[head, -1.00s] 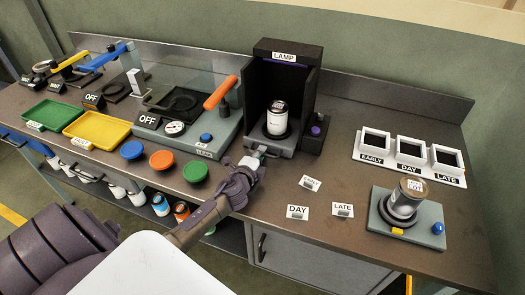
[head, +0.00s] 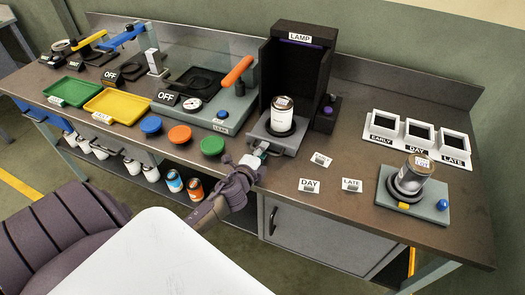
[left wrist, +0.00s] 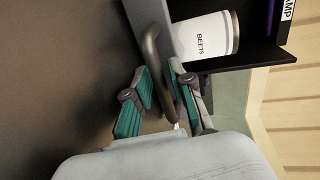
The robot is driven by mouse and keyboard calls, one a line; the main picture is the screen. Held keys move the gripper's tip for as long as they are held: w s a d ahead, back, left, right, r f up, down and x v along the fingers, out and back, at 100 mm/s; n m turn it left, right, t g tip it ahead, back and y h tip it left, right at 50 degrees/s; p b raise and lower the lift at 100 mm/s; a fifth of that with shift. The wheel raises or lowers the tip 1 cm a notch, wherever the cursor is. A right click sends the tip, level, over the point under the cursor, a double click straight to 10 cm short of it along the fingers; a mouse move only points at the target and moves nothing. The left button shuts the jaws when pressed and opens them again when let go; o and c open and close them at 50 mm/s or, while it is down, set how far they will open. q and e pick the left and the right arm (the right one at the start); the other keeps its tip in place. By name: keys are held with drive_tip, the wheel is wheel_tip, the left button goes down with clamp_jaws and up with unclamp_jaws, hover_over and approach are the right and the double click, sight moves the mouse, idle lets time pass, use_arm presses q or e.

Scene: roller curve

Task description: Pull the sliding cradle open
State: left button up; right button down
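The sliding cradle (head: 289,142) is a grey tray at the foot of the black lamp box (head: 270,79). It sticks out of the box's front and carries a white can (head: 282,114) in a dark ring. The can also shows in the left wrist view, labelled BEETS (left wrist: 203,37). My left gripper (head: 255,166) is at the cradle's front handle. In the left wrist view the grey handle bar (left wrist: 155,53) runs between the teal-padded fingers (left wrist: 158,98), which look closed around it. My right gripper is not in view.
Green (head: 212,145), orange (head: 180,134) and blue (head: 151,124) round caps stand left of the gripper. DAY (head: 309,185) and LATE (head: 352,185) cards lie to its right. A stand with a tilted can (head: 414,175) is farther right. The bench's front edge is close below the gripper.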

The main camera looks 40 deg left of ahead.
use_arm(q)
drive_tip(key=shift+s, duration=0.1)
drive_tip(key=v, duration=1.1)
drive_tip(key=shift+s, duration=0.35)
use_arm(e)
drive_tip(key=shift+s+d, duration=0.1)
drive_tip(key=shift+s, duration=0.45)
use_arm(q)
drive_tip(key=shift+d+r, duration=0.1)
